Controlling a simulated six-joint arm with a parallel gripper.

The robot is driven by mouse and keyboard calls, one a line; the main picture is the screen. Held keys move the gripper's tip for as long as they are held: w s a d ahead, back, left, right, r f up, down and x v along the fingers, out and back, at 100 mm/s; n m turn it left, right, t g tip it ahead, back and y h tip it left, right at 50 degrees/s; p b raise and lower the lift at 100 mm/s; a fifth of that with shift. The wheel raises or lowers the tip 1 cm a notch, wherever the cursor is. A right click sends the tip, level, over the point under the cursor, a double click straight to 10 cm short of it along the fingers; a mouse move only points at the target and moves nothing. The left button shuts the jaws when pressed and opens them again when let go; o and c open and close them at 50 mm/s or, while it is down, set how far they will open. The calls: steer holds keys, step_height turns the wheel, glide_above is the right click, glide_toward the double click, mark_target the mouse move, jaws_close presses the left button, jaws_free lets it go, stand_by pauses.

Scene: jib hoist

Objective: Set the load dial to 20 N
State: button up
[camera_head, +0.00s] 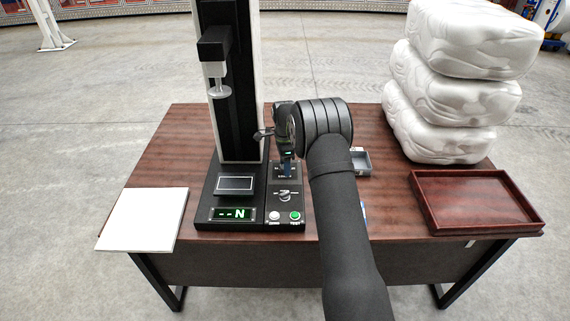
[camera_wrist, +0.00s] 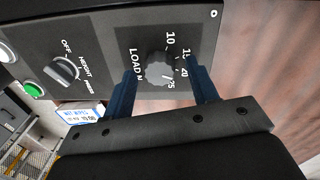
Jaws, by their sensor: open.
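The load dial (camera_wrist: 159,70) is a small grey ribbed knob on the dark panel, with "LOAD N" and the marks 10, 15, 20 and 25 beside it. A pale line on the knob seems to lie toward 25, but I cannot read it surely. My gripper (camera_wrist: 160,72) is open, its blue fingers on either side of the dial; I cannot tell if they touch it. The test stand's display (camera_head: 234,214) shows dashes and "N".
A selector knob (camera_wrist: 63,70) marked OFF and HEIGHT is beside the dial. A green button (camera_head: 295,216) and a white button (camera_head: 274,216) sit at the panel's front. The stand's column (camera_head: 236,90) rises behind. A red-brown tray (camera_head: 480,202) and stacked white bundles (camera_head: 440,130) are right.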

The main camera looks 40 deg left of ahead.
step_height(320, 180, up, 12)
steer(key=shift+w+a, duration=0.15)
steer(key=shift+a, duration=0.1)
steer(key=shift+f, duration=0.1)
steer(key=f, duration=1.2)
steer(key=shift+d, duration=0.3)
